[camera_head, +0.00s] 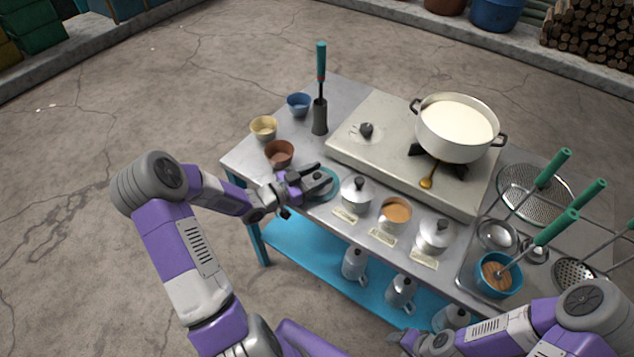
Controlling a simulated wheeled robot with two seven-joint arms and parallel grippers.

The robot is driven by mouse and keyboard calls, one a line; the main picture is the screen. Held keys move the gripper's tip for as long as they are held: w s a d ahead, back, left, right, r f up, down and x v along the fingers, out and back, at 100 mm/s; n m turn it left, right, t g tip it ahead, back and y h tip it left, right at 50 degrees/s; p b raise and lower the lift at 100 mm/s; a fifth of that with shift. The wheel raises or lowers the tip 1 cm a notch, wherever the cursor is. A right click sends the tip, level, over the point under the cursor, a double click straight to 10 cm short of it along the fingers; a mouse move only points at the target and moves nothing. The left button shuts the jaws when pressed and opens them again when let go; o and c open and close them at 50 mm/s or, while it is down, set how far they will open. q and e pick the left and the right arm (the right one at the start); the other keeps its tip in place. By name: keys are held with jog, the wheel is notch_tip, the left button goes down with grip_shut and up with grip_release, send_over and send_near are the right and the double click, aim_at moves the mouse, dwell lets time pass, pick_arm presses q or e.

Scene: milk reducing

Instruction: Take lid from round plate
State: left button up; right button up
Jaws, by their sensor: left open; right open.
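The round plate (333,194) is teal and lies near the table's front left edge. A grey lid (317,181) appears to lie on it, largely hidden by my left gripper (325,181). That gripper is open, with its fingers over the plate around the lid; I cannot tell if they touch it. An uncovered pot (396,212) with orange-brown contents stands to the right, between a lidded pot (356,192) and another lidded pot (434,235). My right gripper (408,342) is at the bottom edge, partly out of view and low beside the table.
A large pot of milk (457,122) stands on the stove (385,150). Small bowls, brown (279,152), yellow (263,128) and blue (299,104), are behind the plate. A tall green-handled tool (320,115) stands upright nearby. Ladles and strainers crowd the right side.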

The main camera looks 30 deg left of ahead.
pick_arm(q)
grip_shut()
jog(key=shift+r, duration=0.15)
